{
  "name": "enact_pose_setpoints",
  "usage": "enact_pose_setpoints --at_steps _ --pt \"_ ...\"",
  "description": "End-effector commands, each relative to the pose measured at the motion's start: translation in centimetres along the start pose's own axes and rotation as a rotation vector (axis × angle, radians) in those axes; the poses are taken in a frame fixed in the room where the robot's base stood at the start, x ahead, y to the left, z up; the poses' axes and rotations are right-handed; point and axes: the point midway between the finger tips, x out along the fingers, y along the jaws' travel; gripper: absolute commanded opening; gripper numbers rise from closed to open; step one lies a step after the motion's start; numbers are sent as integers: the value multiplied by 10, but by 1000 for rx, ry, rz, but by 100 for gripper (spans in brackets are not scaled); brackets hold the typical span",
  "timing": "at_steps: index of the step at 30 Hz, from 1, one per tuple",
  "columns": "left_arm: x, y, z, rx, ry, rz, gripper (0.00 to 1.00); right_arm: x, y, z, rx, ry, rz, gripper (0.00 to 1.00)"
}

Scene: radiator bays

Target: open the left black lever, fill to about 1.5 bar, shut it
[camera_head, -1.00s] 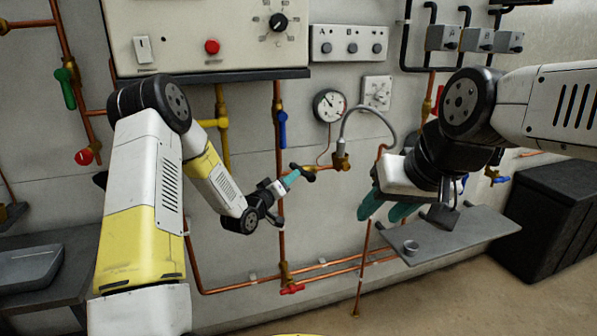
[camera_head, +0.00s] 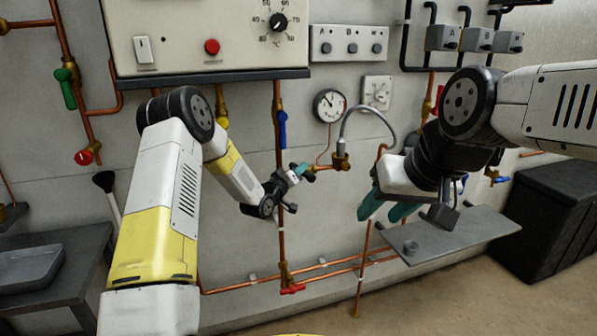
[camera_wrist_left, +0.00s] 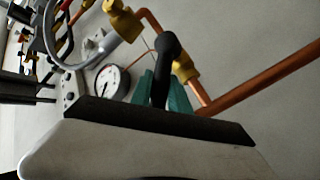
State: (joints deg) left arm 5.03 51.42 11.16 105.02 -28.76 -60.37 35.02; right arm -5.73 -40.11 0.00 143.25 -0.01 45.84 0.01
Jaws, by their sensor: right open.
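The left black lever (camera_head: 311,176) sits on a brass valve on the copper pipe, left of the grey braided hose (camera_head: 352,121). In the left wrist view the lever (camera_wrist_left: 167,52) runs down between the teal fingers of my left gripper (camera_wrist_left: 161,88). The fingers lie close against both its sides, and the gripper looks shut on it. My left gripper also shows in the head view (camera_head: 302,171). The round pressure gauge (camera_head: 329,105) is above; its needle leans up and left, its numbers too small to read. My right gripper (camera_head: 382,212) is open and empty, below the hose.
A blue-handled valve (camera_head: 283,130) is on the vertical pipe beside my left gripper. A boiler panel (camera_head: 205,35) hangs above. A black box (camera_head: 560,215) stands at right.

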Motion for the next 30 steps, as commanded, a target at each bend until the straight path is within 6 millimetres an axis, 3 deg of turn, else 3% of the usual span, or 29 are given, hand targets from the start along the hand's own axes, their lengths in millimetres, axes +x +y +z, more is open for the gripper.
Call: enact_pose_setpoints --at_steps 1,3,30 --pt "0 0 0 0 0 0 10 0 0 0 0 0 0 43" --pt "0 0 0 0 0 0 0 0 0 0 0 0 0 43" --pt "0 0 0 0 0 -1 0 0 0 0 0 0 0 43"
